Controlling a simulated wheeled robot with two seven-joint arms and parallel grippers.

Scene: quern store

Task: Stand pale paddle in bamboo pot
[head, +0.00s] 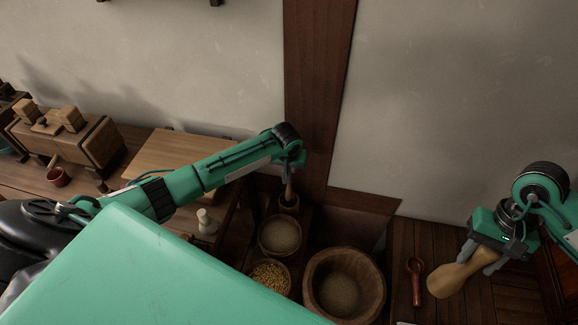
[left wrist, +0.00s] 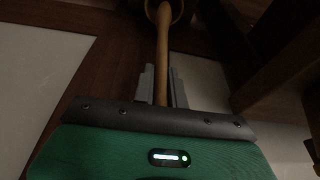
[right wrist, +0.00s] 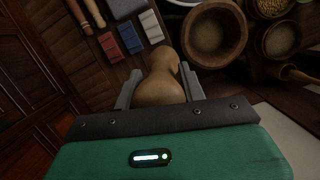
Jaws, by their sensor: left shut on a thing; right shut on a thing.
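My left gripper (head: 291,170) is shut on a slender tan wooden handle, which I take for the pale paddle (head: 289,191). In the left wrist view the paddle (left wrist: 163,42) runs from between the fingers (left wrist: 161,75) to a round brown pot, the bamboo pot (left wrist: 180,13). In the head view the paddle stands roughly upright, its lower end at or inside the bamboo pot (head: 289,206); whether it touches bottom is hidden. My right gripper (head: 480,259) is shut on a tan gourd-shaped thing (head: 452,281), also seen in the right wrist view (right wrist: 160,88).
A large wooden bowl (head: 372,290), a smaller grain bowl (head: 281,235) and a bowl of yellow grain (head: 270,277) stand near the pot. A red scoop (head: 416,282) lies on dark boards at right. A wooden chest (head: 98,143) stands far left. A wall post (head: 313,90) rises behind.

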